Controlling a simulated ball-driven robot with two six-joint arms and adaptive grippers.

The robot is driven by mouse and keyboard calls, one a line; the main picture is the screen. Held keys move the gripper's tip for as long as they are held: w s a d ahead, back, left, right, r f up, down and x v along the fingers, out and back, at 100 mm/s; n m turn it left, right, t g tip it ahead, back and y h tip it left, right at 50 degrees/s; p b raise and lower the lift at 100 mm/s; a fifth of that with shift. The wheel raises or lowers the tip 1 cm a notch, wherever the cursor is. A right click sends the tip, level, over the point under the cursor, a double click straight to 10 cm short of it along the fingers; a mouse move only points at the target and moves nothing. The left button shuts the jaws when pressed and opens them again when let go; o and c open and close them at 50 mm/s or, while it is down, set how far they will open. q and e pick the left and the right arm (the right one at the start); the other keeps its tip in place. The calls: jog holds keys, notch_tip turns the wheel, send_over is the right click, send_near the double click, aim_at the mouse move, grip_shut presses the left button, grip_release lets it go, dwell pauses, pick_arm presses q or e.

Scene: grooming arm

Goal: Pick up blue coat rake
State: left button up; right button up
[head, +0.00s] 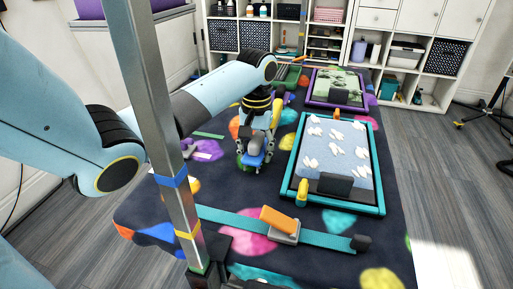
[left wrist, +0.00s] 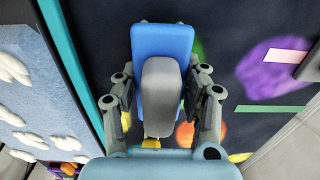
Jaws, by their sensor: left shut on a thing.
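The blue coat rake (left wrist: 162,42) has a blue body with a grey rounded grip (left wrist: 163,95). In the left wrist view it lies between the two fingers of my left gripper (left wrist: 163,100), which is shut on the grey part. In the head view the same gripper (head: 254,152) points down over the dark patterned mat, with the blue coat rake (head: 252,160) at its fingertips. I cannot tell whether the rake touches the mat. My right gripper is not in view.
A teal-framed tray (head: 337,200) with a light blue, white-patterned pad lies right of the rake. A teal strap with an orange-topped block (head: 279,222) lies in front. A metal post (head: 155,120) stands at left. A purple-framed tray (head: 337,87) and shelves are behind.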

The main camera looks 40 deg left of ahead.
aim_at(256, 137)
pick_arm(q)
jog(key=shift+r, duration=0.4)
notch_tip(256, 137, up, 9)
jog(key=shift+r+p, duration=0.1)
jog(key=shift+p, duration=0.95)
jog(key=o, duration=0.5)
jog(key=shift+c, duration=1.4)
